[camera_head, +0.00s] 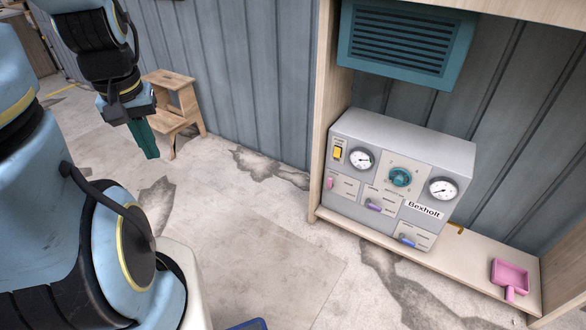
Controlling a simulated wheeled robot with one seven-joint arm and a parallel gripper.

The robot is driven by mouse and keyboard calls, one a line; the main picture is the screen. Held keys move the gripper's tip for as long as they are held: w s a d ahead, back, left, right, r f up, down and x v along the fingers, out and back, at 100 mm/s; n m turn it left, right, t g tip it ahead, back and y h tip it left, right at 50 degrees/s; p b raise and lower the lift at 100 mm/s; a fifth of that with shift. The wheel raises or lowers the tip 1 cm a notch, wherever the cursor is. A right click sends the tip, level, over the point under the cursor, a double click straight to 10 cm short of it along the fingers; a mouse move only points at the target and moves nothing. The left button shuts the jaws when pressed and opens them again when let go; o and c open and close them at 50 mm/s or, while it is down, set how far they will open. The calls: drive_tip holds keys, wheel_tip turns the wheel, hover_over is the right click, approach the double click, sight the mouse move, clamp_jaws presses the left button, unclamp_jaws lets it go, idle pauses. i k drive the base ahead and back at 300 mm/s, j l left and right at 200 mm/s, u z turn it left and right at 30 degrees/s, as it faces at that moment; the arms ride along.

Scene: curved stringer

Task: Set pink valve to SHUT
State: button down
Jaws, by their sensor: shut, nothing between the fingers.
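The grey control panel box (345,128) stands on a low wooden shelf in the right half of the head view. The pink valve (329,183) is a small lever at the panel's left side, below a yellow switch. Its handle looks roughly upright. The labels beside it are too small to read. My gripper (151,152) hangs at the upper left, pointing down, with its teal fingers shut and empty. It is well to the left of the panel, apart from the valve.
The panel also carries a purple valve (374,207), a blue valve (407,240), a teal knob (400,177) and two gauges. A pink dustpan (510,277) lies at the shelf's right. A wooden step stool (181,96) stands behind my gripper. Open floor lies between.

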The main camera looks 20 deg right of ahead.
sight(330, 185)
drive_tip(key=i+l+u, duration=0.1)
drive_tip(key=i, duration=0.75)
